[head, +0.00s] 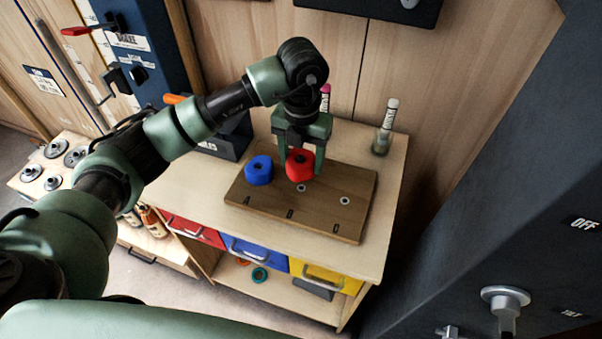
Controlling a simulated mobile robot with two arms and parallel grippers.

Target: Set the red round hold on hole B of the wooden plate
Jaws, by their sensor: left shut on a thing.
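The red round hold (300,168) is between the fingers of my left gripper (301,160), which is shut on it. It appears just behind hole B (301,188) of the wooden plate (270,213); hole B shows uncovered in front of it. I cannot tell exactly how high the hold is above the plate. A blue hold (258,170) sits on the plate at the left, in line with the letter A. Another bare hole (345,200) is at the right, in line with the third letter. My right gripper is not in view.
The plate lies on a light wooden bench (378,180) with red, blue and yellow bins (325,277) below. A clear white-capped bottle (386,128) stands behind the plate at right. A dark box (230,137) stands behind at left. The bench's front strip is clear.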

